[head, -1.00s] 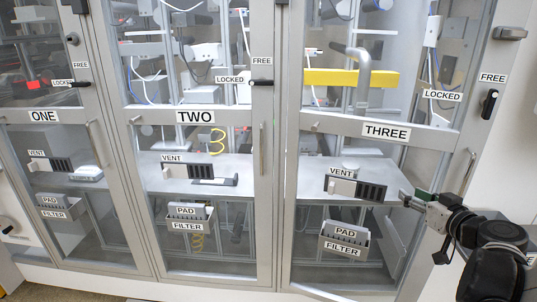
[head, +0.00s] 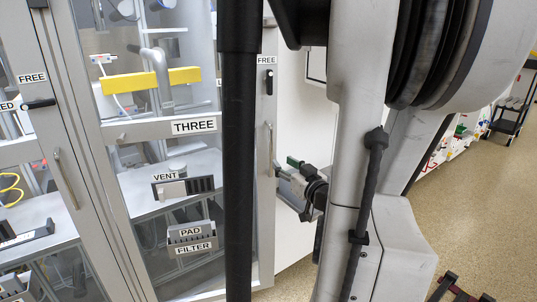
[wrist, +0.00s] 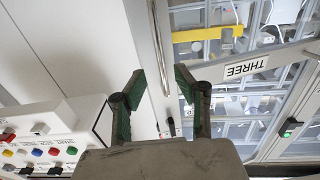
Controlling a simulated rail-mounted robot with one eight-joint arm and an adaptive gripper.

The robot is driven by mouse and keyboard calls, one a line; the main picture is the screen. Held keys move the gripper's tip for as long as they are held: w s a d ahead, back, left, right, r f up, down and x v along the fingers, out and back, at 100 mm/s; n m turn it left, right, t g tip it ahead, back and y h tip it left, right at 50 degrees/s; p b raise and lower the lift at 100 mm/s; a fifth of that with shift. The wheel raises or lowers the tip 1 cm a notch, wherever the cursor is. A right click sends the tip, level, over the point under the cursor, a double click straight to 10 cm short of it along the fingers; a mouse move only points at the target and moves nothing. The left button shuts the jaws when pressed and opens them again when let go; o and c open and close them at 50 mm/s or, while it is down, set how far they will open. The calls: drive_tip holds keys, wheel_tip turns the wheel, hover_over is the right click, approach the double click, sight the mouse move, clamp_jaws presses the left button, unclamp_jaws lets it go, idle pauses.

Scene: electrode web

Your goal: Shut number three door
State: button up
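Door three (head: 145,128) is a grey-framed glass door with a THREE label; the label shows upside down at the right of the wrist view (wrist: 247,66). Its long handle (head: 269,150) stands upright on its right side. The black lever (head: 269,82) above hangs vertically under a FREE label. My gripper (head: 284,167) is just right of the handle in the head view. In the wrist view its two green-padded fingers (wrist: 159,73) are apart, with the handle (wrist: 158,45) between or just beyond their tips. Contact and the exact door gap are unclear.
My arm and a black post block part of the head view. Door two, at the left, has its lever (head: 38,104) horizontal. A panel with coloured buttons (wrist: 45,140) is at the left of the wrist view. Open floor (head: 470,230) lies to the right.

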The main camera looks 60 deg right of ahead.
drive_tip(key=x, duration=0.8)
drive_tip(key=shift+w+d, duration=0.2)
drive_tip(key=shift+w, duration=0.1)
clamp_jaws()
